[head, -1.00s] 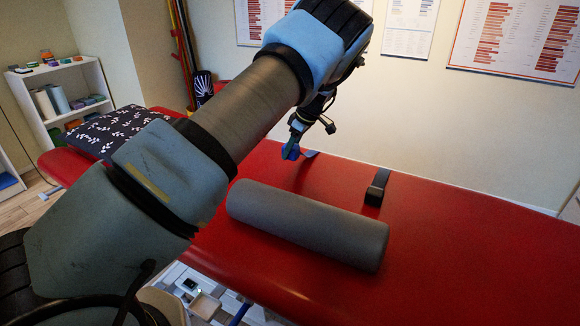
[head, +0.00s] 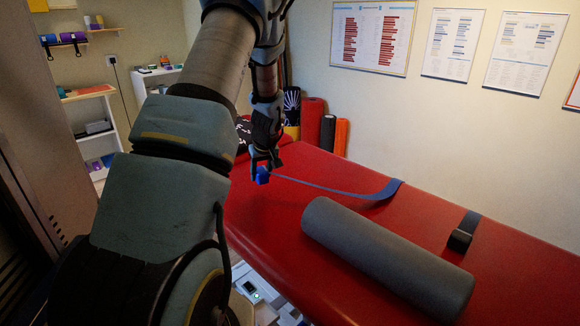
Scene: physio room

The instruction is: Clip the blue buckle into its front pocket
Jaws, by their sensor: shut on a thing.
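My gripper (head: 265,161) is shut on the blue buckle (head: 263,176), above the left part of the red couch (head: 290,220). The jaws hide part of the buckle. A blue strap (head: 335,190) runs from it to the right and widens at the couch's far edge. A black block (head: 460,240) on a dark strap (head: 470,222) lies farther right, apart from the buckle; I cannot tell whether it has a pocket. No front pocket is clearly visible.
A grey foam roller (head: 390,262) lies on the couch between its near edge and the black block. White trays (head: 250,285) sit below the near edge. Rolled mats (head: 312,122) stand behind the couch. The red surface between gripper and roller is clear.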

